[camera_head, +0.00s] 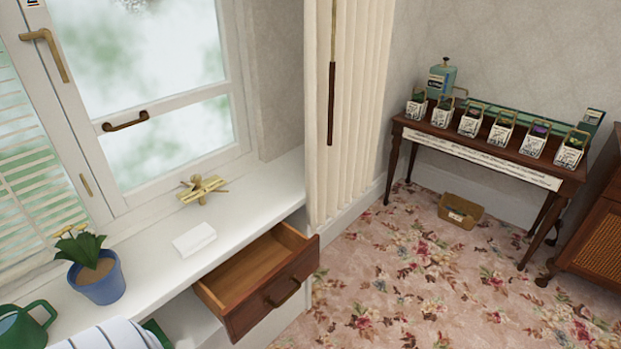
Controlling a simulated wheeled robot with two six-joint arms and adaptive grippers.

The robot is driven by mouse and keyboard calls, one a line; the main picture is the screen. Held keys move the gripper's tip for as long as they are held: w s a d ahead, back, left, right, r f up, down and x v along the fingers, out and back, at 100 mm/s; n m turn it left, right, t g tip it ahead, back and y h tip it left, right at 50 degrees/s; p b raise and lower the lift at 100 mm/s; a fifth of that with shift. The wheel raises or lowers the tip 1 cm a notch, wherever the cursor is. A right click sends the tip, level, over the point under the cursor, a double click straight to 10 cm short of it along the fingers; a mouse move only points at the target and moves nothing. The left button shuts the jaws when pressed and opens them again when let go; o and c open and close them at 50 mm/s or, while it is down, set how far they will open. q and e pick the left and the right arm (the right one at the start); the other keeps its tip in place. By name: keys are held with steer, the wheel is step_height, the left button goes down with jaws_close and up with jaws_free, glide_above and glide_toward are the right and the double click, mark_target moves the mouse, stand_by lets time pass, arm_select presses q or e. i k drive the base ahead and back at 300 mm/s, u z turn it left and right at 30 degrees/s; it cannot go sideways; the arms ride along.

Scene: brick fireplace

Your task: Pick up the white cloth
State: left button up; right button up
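A small folded white cloth (194,239) lies flat on the white windowsill (150,232), just behind the open drawer. Neither of my grippers shows in the head view. Nothing is touching the cloth, and its top is fully visible.
The wooden drawer (258,276) juts out in front. A side table (480,150) holds several small planters.

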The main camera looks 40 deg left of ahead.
mark_target(193, 241)
steer(key=z, duration=0.1)
steer(key=k, duration=0.4)
steer(key=u, duration=0.4)
steer(key=i, duration=0.35)
steer(key=u, duration=1.1)
